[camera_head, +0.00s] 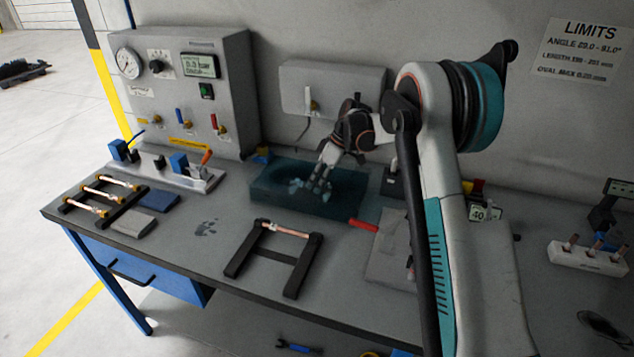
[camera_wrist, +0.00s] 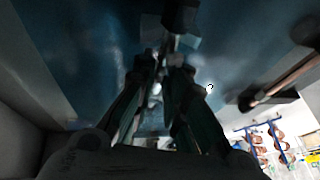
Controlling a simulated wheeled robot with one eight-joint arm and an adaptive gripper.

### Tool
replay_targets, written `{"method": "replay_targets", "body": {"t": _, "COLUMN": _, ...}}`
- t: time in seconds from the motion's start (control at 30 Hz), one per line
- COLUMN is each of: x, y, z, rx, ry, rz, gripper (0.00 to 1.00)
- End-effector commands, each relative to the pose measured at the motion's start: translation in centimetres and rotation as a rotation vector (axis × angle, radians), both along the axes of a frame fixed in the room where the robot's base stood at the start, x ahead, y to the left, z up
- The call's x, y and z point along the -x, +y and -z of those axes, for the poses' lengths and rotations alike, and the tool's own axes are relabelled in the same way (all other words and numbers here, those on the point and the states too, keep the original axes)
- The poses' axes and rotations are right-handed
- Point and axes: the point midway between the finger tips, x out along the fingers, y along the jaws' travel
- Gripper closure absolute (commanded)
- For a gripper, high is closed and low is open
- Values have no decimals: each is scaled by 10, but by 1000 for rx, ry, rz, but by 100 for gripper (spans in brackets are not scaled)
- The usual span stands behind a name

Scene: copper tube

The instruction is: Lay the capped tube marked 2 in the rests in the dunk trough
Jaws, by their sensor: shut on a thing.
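The dunk trough (camera_head: 268,207) is a dark, blue-tinted see-through box at the back middle of the bench. My gripper (camera_head: 312,190) reaches down into it, fingers below the rim. In the wrist view my gripper (camera_wrist: 160,75) has its fingers close together on a small, dim thing. A small white mark like a 2 (camera_wrist: 210,88) shows beside the fingers. I take the held thing to be the capped tube marked 2, but its body and ends are largely hidden by fingers and murk. Whether it touches the rests cannot be told.
A black stand (camera_head: 245,250) in front of the trough carries a copper tube (camera_head: 290,231). A rack at left holds several copper tubes (camera_head: 100,197). A red-handled tool (camera_head: 363,225) lies right of the trough. The gauge panel (camera_head: 215,100) stands behind.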

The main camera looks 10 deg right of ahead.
Motion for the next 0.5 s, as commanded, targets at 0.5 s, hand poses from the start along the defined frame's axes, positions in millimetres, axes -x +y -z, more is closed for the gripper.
{"method": "replay_targets", "body": {"t": 0.5, "x": 0, "y": 0, "z": 2, "rx": 0, "ry": 0, "rz": 0, "gripper": 64}}
